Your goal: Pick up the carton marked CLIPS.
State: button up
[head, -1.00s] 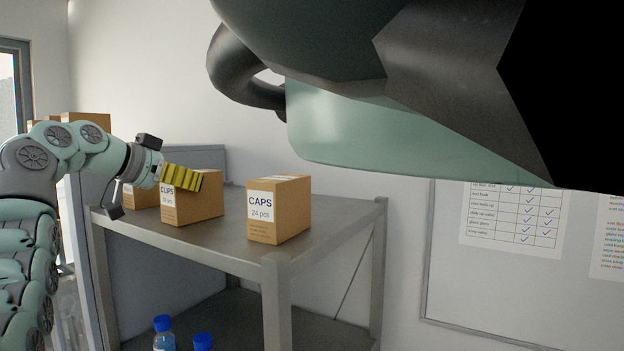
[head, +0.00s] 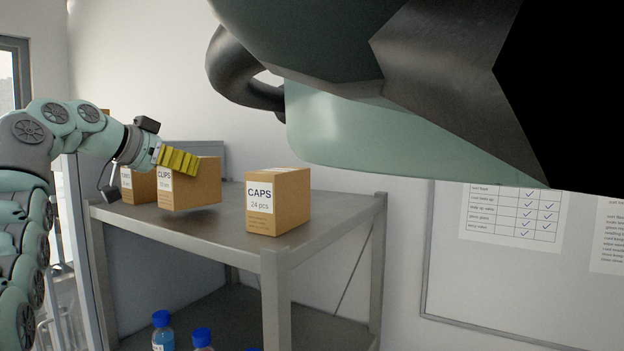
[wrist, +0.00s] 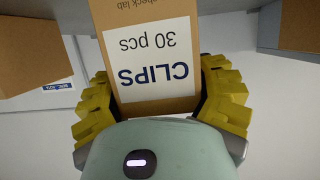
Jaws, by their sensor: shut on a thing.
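The carton marked CLIPS (head: 203,183) is a brown box with a white label. In the head view it hangs a little above the metal table, with a shadow beneath it. My gripper (head: 180,161) has yellow ribbed fingers and is shut on this carton. In the wrist view the carton (wrist: 148,62) sits between the two yellow fingers, one on each side, its label upside down and reading CLIPS, 30 pcs. The carton's far side is hidden.
A carton marked CAPS (head: 290,205) stands on the table (head: 240,238) to the right. Another carton (head: 138,186) stands close to the left, partly hidden by my arm. Bottles with blue caps (head: 202,338) stand below. The table's middle is clear.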

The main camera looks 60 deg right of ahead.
jog(key=shift+r+b, duration=0.95)
jog(key=shift+r, duration=0.6)
notch_tip(320, 180, up, 5)
jog(key=p, duration=0.4)
jog(key=shift+s+r+p, duration=0.1)
jog(key=shift+r+p, duration=0.1)
jog(key=shift+p, duration=0.1)
